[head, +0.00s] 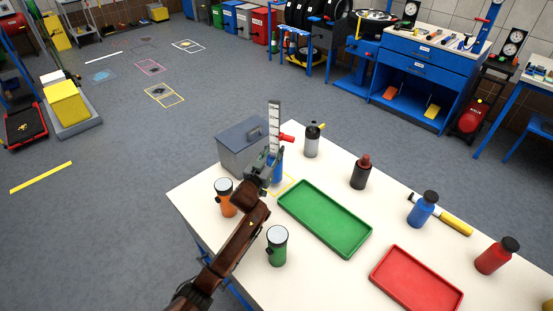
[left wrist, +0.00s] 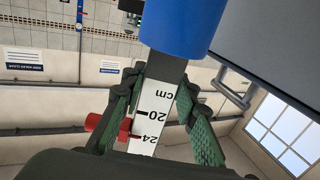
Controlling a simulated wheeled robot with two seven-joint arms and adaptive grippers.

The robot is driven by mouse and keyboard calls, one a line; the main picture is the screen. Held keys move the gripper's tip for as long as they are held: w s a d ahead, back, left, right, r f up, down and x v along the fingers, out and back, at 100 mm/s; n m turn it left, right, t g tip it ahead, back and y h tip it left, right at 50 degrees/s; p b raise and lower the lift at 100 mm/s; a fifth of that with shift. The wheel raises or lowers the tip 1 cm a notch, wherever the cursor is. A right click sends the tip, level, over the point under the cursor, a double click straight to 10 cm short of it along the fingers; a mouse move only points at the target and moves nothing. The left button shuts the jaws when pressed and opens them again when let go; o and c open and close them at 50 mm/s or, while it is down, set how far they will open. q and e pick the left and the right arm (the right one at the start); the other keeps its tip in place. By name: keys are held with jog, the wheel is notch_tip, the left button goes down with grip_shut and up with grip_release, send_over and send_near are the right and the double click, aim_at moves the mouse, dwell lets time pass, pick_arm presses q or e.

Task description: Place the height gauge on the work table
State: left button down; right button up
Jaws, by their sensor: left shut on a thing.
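The height gauge (head: 274,122) is a pale upright ruler with a red slider (head: 286,138) and a blue base (head: 278,172). My left gripper (head: 268,163) is shut on the ruler just above the base. In the left wrist view the gauge (left wrist: 152,122) shows "cm" and numbers between the green-padded fingers (left wrist: 165,100), with the blue base at the top. The gauge stands about upright by a yellow outlined square (head: 291,184) on the white work table (head: 360,262). I cannot tell whether the base touches the table. My right gripper is out of view.
A grey toolbox (head: 240,150) stands close beside the gauge. A green tray (head: 325,218) lies to its right, with a red tray (head: 417,282) further right. Several bottles stand along the far side.

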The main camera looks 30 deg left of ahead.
pick_arm(q)
jog(key=shift+w+a+f, duration=0.1)
jog(key=shift+w, duration=0.05)
notch_tip(320, 180, down, 4)
jog(key=shift+w+r+b, duration=0.1)
jog(key=shift+r+b, duration=0.15)
jog(key=shift+b, duration=0.4)
jog(key=shift+r, duration=0.1)
jog(key=c, duration=1.9)
grip_release()
jog(key=shift+f, duration=0.2)
jog(key=o, duration=0.4)
jog(key=shift+r, duration=0.15)
